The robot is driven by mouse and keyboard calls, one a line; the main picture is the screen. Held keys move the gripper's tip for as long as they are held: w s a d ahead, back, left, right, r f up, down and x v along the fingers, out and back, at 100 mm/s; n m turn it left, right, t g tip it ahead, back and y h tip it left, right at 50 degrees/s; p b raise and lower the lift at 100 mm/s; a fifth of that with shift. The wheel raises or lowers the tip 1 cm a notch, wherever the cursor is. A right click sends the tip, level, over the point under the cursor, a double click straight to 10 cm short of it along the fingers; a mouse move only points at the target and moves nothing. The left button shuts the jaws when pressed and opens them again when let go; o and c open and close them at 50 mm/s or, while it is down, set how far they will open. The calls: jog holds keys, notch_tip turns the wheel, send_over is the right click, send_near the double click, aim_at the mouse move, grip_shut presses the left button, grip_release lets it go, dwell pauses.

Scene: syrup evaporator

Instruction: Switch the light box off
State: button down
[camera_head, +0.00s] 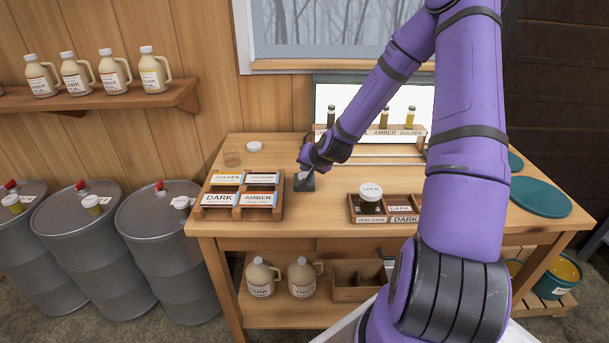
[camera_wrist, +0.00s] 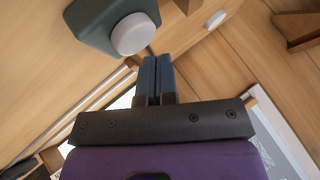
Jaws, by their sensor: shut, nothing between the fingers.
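The light box (camera_head: 345,95) is a bright white panel at the back of the table, and it looks lit. A small dark box (camera_head: 304,186) with a white round button sits on the table in front of it. In the wrist view the dark box (camera_wrist: 98,27) and its button (camera_wrist: 133,36) show large at the top. My gripper (camera_head: 304,171) is right over or beside the button in the head view. In the wrist view my shut, empty fingers (camera_wrist: 157,60) point close by the button; I cannot tell whether they touch it.
A vial stand (camera_head: 385,133) is in front of the light box. A labelled card tray (camera_head: 240,213) lies left of the dark box. A wooden tray (camera_head: 375,219) with a dark jar lies to its right. A white lid (camera_head: 254,146) is behind.

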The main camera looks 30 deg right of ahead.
aim_at(306, 174)
jog(key=shift+f, duration=0.4)
jog(key=shift+f, duration=0.25)
dwell(0.6)
jog(key=shift+r, duration=0.7)
jog(key=shift+r, duration=0.1)
jog(key=shift+r, duration=2.9)
